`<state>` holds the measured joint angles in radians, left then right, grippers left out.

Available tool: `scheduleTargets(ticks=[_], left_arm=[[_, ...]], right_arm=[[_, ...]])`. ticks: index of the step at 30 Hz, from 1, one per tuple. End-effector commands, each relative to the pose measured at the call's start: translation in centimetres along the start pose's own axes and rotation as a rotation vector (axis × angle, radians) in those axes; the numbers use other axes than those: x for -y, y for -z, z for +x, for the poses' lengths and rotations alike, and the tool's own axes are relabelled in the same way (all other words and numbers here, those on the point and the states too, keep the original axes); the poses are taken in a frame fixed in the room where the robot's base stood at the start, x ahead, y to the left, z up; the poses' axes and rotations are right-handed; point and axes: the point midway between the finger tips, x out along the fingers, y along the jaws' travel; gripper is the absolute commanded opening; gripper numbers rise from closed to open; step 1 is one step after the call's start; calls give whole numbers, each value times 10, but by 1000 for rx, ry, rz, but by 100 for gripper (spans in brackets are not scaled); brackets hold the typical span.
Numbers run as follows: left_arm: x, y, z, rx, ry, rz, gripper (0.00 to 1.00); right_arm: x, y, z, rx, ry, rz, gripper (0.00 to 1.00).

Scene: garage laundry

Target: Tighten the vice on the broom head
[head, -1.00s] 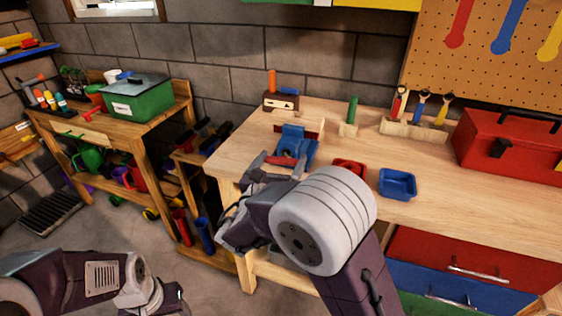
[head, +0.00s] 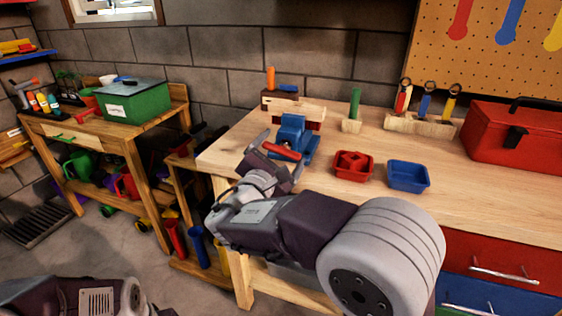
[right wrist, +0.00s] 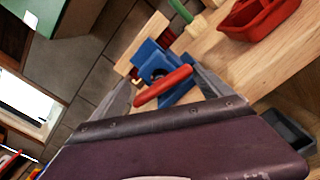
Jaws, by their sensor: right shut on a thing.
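The blue vice (head: 292,131) stands at the left front edge of the workbench. Its red handle (head: 281,151) faces me and slants down to the right. A light wooden bar (head: 306,108) with a dark red part below it, seemingly the broom head, sits at the vice's back; the vice hides part of it. My right gripper (head: 276,153) is shut on the red handle. In the right wrist view the handle (right wrist: 163,88) lies between the fingertips, with the blue vice (right wrist: 150,58) behind it. My left arm shows at the lower left; its gripper is out of frame.
A red tray (head: 352,168) and a blue tray (head: 408,177) stand right of the vice. A green-handled block (head: 353,112), a tool rack (head: 420,123) and a red toolbox (head: 512,138) stand further back and right. Bare bench top lies between them.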

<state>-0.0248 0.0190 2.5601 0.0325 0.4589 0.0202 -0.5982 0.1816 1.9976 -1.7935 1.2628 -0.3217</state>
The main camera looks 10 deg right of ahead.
Motion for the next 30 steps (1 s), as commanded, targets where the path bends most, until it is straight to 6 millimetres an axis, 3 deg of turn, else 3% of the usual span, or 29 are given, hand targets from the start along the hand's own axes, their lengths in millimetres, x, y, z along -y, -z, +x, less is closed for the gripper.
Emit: scheduleTargets(ticks=[1,2,30], left_arm=[[0,0,2,0,0,0,59],[0,0,1,0,0,0,59],[0,0,0,0,0,0,59]], right_arm=[[0,0,0,0,0,12,19],[0,-1,0,0,0,13,0],[-2,-4,0,8,-2,8,0]])
